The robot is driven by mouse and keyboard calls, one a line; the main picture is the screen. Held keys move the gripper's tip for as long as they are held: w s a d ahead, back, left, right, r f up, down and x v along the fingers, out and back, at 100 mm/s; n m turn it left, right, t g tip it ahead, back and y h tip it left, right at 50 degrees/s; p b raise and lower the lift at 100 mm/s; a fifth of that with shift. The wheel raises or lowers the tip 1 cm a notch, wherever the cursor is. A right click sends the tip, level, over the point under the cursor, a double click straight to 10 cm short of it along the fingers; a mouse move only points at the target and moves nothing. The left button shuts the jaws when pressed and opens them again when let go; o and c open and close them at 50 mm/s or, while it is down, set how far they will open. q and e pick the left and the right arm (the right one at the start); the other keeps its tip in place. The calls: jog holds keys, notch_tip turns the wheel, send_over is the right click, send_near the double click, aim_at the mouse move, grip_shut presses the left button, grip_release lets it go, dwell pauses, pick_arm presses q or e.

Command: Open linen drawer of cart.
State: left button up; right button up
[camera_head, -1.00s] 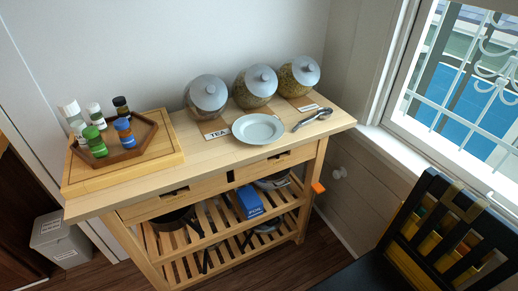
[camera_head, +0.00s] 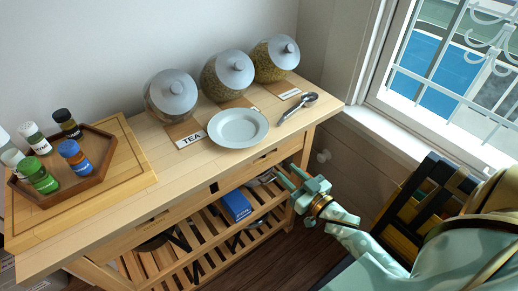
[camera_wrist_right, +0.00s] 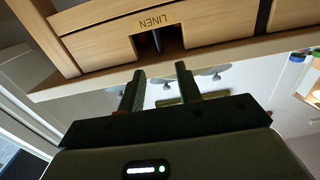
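The wooden cart (camera_head: 110,215) has two drawers side by side under its top, and both look shut. The linen drawer (camera_head: 243,173) is the right one in the head view. The right wrist view, seen upside down, shows its front (camera_wrist_right: 95,45) with the word LINEN beside a dark handle cutout. My right gripper (camera_head: 284,171) is in front of this drawer's right part, with its fingers pointing at the cart. In the wrist view its two fingers (camera_wrist_right: 160,73) are apart and empty, close to the cutout. I cannot tell whether they touch. My left gripper is not in view.
On the cart top stand lidded jars (camera_head: 228,75), a plate (camera_head: 238,128), a spoon (camera_head: 297,108) and a tray (camera_head: 130,160) with small bottles. A blue box (camera_head: 237,206) lies on the slatted shelf.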

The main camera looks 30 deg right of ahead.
aim_at(264, 157)
jog(key=w, duration=0.3)
jog(key=w+b, duration=0.1)
jog(key=w, duration=0.3)
jog(key=w+b, duration=0.1)
jog(key=w, duration=0.3)
jog(key=shift+w+a+f, duration=0.2)
jog(key=shift+w+a, duration=0.05)
jog(key=shift+a, duration=0.15)
jog(key=shift+w+r, duration=0.1)
jog(key=shift+w, duration=0.45)
grip_shut()
